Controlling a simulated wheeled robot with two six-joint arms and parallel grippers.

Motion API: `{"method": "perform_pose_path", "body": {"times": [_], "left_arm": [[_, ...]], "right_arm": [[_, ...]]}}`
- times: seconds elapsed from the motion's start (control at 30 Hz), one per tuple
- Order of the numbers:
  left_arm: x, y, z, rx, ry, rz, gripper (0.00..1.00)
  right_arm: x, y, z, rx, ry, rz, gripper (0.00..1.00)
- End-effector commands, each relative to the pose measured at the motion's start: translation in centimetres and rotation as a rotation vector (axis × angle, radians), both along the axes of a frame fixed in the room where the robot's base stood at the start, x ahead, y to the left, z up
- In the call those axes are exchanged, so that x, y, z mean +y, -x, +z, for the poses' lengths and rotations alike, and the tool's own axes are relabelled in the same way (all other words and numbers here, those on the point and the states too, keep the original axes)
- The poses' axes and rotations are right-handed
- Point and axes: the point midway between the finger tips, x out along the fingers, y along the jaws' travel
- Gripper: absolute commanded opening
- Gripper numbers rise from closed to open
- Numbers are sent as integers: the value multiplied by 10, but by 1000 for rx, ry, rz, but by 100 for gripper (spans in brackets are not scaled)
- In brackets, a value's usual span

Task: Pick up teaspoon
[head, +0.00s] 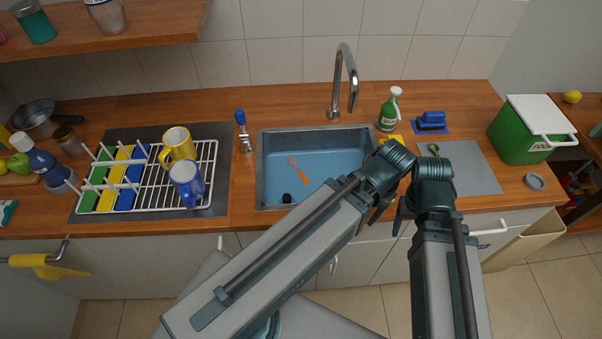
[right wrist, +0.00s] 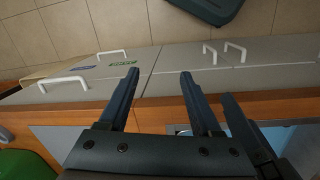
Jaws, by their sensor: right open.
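A small orange spoon-like utensil (head: 298,171) lies in the sink basin (head: 262,190) in the head view. A green spoon-like thing (head: 433,149) lies on the grey mat (head: 478,172), partly hidden behind my right arm. I cannot tell which of them is the teaspoon. My right gripper (head: 400,215) is low at the counter's front edge, apart from both. In the right wrist view its two fingers (right wrist: 158,73) are apart with nothing between them. My left gripper (head: 373,213) is close beside it, mostly hidden by its arm; its jaws cannot be made out.
A green spray bottle (head: 388,113), blue brush (head: 431,119) and yellow sponge (head: 391,141) stand behind my wrists. A green cooler (head: 520,138) is at right. The tap (head: 340,75) rises behind the sink. A dish rack (head: 213,160) with mugs is at left.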

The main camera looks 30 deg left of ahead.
Motion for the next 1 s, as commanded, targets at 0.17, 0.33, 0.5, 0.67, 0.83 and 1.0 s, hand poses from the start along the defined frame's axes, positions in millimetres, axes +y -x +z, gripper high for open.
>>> {"method": "perform_pose_path", "body": {"times": [0.17, 0.33, 0.5, 0.67, 0.83, 1.0], "left_arm": [[0, 0, 0, 0, 0, 0, 61], [0, 0, 0, 0, 0, 0, 61], [0, 0, 0, 0, 0, 0, 61], [0, 0, 19, 0, 0, 0, 61], [0, 0, 67, 0, 0, -1, 61], [0, 0, 103, 0, 0, -2, 61]], "right_arm": [[0, 0, 0, 0, 0, 0, 66], [0, 0, 0, 0, 0, 0, 62], [0, 0, 0, 0, 0, 0, 62], [2, -34, 18, 2, -11, 23, 62], [-5, -138, 66, 7, -51, 116, 62], [-29, -228, 101, 0, -88, 215, 62]]}}
